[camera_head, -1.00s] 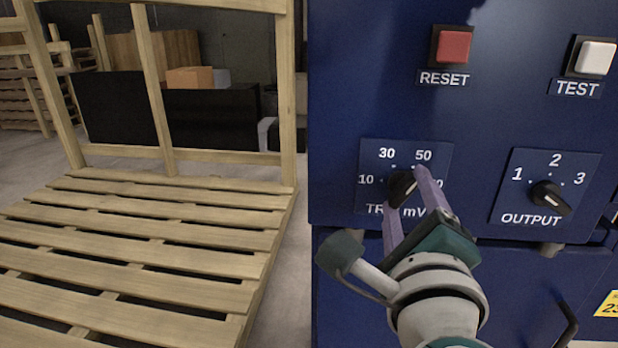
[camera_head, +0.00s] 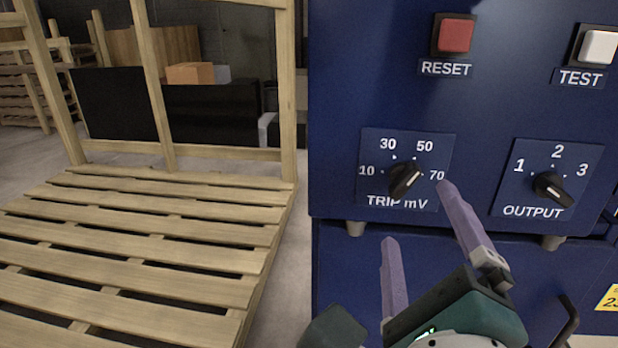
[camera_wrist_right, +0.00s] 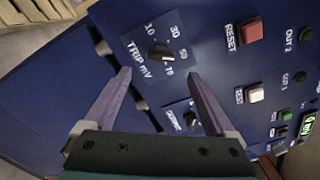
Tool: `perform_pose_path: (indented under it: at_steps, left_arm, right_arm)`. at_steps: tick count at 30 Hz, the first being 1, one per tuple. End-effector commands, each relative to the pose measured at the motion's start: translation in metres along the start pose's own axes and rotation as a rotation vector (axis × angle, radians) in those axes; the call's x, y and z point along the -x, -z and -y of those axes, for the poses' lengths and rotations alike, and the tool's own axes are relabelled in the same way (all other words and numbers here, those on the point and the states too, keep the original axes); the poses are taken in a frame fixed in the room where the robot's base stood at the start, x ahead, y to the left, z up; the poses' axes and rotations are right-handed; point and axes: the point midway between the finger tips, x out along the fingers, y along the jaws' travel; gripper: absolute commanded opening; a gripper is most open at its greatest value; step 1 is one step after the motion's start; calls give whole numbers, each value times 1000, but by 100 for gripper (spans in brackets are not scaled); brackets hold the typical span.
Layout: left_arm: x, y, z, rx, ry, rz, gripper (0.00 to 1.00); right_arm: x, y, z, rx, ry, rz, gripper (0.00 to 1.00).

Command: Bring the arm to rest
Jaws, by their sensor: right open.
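My right gripper (camera_head: 418,215) is open and empty, with two purple fingers pointing up toward the blue panel in the head view. It is below the black TRIP mV knob (camera_head: 405,178) and clear of it. The knob's white mark points up and right, toward the space between 50 and 70. In the right wrist view, the open fingers (camera_wrist_right: 158,72) stand wide apart, with the TRIP mV knob (camera_wrist_right: 160,53) beyond them and untouched. My left gripper is not in view.
The blue panel (camera_head: 370,85) also carries a red RESET button (camera_head: 455,35), a white TEST button (camera_head: 598,47) and an OUTPUT knob (camera_head: 551,187). A black handle (camera_head: 566,322) is at lower right. A slatted wooden pallet (camera_head: 150,225) fills the left.

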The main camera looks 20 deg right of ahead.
Motion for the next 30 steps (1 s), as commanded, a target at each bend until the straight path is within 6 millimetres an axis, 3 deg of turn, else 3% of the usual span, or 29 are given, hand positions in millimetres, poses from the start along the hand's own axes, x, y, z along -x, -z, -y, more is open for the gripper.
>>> perform_pose_path:
  at_steps: [6,23,26,30]
  left_arm:
    - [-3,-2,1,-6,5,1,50]
    - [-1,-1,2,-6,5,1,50]
    - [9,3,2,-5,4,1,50]
    - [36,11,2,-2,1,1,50]
  right_arm:
    - [24,0,0,0,-1,0,90]
    - [26,-4,2,10,-3,17,90]
    - [23,-27,12,75,-21,113,90]
    - [29,-90,29,322,-83,410,90]
